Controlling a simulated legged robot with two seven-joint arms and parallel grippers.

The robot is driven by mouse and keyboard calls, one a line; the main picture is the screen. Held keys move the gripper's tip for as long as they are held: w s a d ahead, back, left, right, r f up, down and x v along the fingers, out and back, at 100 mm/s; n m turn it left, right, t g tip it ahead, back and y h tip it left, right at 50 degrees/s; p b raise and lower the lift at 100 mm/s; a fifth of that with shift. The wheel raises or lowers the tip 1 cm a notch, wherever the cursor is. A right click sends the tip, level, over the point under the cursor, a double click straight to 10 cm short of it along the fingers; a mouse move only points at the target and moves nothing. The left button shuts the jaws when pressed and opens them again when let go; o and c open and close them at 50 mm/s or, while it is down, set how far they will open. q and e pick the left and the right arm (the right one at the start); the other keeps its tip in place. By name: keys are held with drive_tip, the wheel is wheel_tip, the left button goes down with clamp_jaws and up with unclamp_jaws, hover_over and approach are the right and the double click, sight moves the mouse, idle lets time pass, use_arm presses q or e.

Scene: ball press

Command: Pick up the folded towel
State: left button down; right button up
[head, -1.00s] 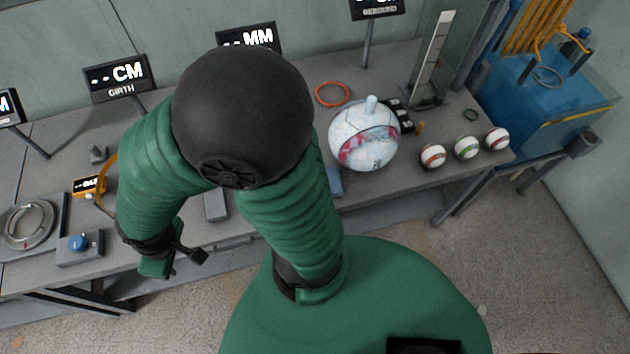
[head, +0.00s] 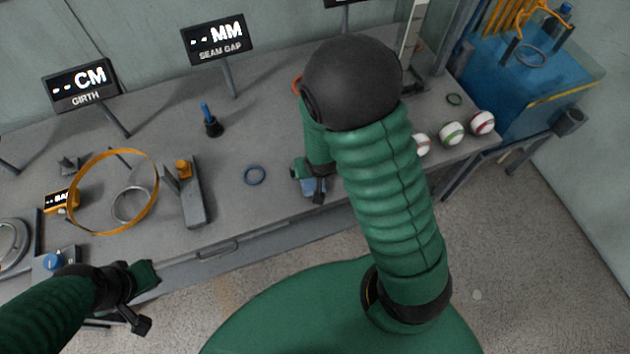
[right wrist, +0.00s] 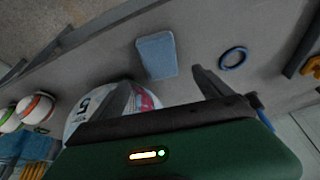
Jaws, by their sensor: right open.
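The folded towel is a small light-blue pad. In the right wrist view it (right wrist: 157,55) lies flat on the grey bench, just beyond the gap between my right fingertips. In the head view the towel (head: 314,187) lies near the bench's front edge, partly hidden by my right gripper (head: 311,184). In the right wrist view my right gripper (right wrist: 160,88) is open with nothing between its fingers. My left gripper (head: 146,298) is open and empty at the lower left, by the bench's front edge, far from the towel.
A blue ring (head: 255,175) lies left of the towel. In the right wrist view a white printed ball (right wrist: 88,108) is close to one finger. A yellow hoop (head: 72,205) and a grey block device (head: 192,205) stand farther left. Striped balls (head: 451,133) sit at the right.

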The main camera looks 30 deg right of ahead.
drive_tip(key=x, duration=0.7)
drive_tip(key=shift+s+a+f+b, duration=0.25)
drive_tip(key=shift+f+b, duration=0.1)
drive_tip(key=shift+f, duration=0.1)
drive_tip(key=shift+w+f, duration=0.15)
drive_tip(key=shift+w, duration=0.05)
drive_tip(key=shift+d, duration=0.1)
drive_tip(key=shift+f, duration=0.25)
